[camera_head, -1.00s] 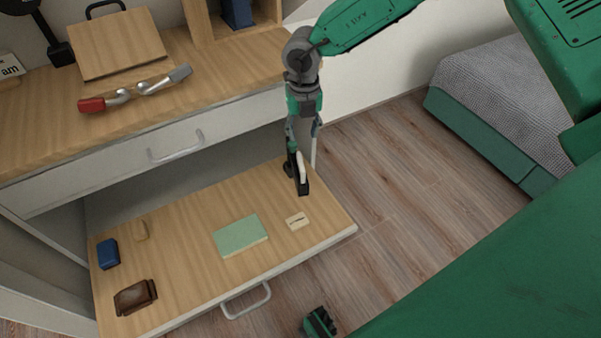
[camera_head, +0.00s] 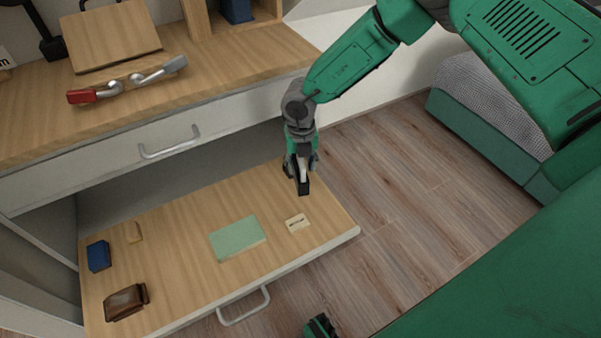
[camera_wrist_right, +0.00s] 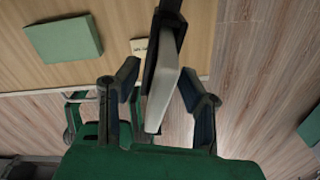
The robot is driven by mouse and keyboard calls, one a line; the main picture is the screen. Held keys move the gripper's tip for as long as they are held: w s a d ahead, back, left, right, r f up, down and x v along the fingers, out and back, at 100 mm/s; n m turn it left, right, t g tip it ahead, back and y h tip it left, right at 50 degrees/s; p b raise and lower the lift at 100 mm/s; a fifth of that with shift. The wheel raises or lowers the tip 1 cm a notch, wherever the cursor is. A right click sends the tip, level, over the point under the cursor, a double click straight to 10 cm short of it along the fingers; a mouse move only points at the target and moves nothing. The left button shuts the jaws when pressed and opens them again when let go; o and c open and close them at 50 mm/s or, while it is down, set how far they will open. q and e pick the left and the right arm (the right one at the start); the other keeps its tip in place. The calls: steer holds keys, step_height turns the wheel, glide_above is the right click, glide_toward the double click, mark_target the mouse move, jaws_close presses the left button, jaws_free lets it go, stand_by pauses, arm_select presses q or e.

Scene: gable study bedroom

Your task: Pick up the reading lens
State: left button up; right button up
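My right gripper (camera_head: 303,172) hangs over the right end of the open drawer, fingers down. It is shut on a slim item with a dark end and a pale flat part, which I take to be the reading lens (camera_wrist_right: 164,82). In the right wrist view it lies between the two fingers, long and tilted, with the pale part toward the palm. In the head view its dark lower end (camera_head: 304,187) appears above the drawer's board. The gripper hides part of it.
The desk (camera_head: 220,65) overhangs behind. Bare floor lies right.

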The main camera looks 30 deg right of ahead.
steer(key=shift+r, duration=0.1)
jaws_close()
